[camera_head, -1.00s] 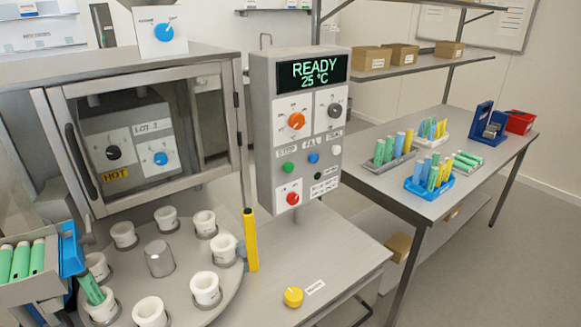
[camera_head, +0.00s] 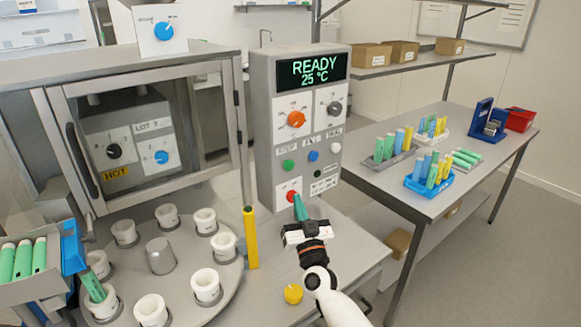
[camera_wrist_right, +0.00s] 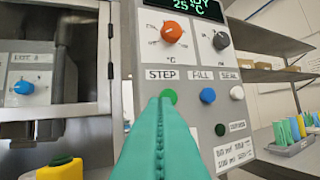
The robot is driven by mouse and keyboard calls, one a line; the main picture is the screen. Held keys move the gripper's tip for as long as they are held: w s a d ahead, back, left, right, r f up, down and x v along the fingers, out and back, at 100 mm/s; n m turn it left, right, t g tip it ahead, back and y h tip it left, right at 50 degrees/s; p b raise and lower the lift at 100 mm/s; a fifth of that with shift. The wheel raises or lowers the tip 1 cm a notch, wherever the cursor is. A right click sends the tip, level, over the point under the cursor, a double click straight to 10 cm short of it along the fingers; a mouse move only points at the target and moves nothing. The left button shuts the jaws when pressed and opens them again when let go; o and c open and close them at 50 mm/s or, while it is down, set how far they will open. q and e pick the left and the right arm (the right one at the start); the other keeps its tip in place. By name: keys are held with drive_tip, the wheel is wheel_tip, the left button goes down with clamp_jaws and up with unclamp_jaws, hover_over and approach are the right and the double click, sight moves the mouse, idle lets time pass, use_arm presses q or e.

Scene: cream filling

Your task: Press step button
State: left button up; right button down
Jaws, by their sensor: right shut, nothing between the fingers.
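The step button is the green round button (camera_head: 288,166) under the STEP label on the grey control panel (camera_head: 264,150). It also shows in the right wrist view (camera_wrist_right: 170,96), just beyond the fingertips. My right gripper (camera_head: 297,200) has teal fingers, shut and empty. In the head view its tips overlap the panel near the red button (camera_head: 292,196), below the green one. In the right wrist view the fingertips (camera_wrist_right: 160,102) point up at the green button and cover its lower left edge; I cannot tell if they touch. My left gripper is not in view.
A blue button (camera_head: 313,156) and a white button (camera_head: 336,148) sit right of the green one. Orange (camera_head: 296,119) and dark (camera_head: 334,108) knobs are above. A yellow upright marker (camera_head: 250,238) and a turntable with white cups (camera_head: 206,287) stand left. A yellow knob (camera_head: 293,294) is in front.

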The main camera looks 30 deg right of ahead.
drive_tip(key=d+m+h, duration=0.1)
drive_tip(key=h, duration=0.1)
drive_tip(key=d+r+m+g+h, duration=0.1)
drive_tip(key=d+m+h, duration=0.1)
drive_tip(key=d+r+m+h, duration=0.1)
drive_tip(key=d, duration=0.1)
drive_tip(key=shift+s+d+r+m+g+h, duration=0.2)
drive_tip(key=shift+m+g+h, duration=0.1)
drive_tip(key=shift+g+h, duration=0.1)
drive_tip(key=b, duration=0.5)
approach(289, 165)
drive_tip(key=w+d+r, duration=0.3)
drive_tip(key=d, duration=0.1)
drive_tip(key=shift+w+d, duration=0.15)
drive_tip(key=shift+d, duration=0.1)
drive_tip(key=shift+w+r, duration=0.1)
drive_tip(key=shift+r, duration=0.05)
idle(1.0)
drive_tip(key=shift+w, duration=0.3)
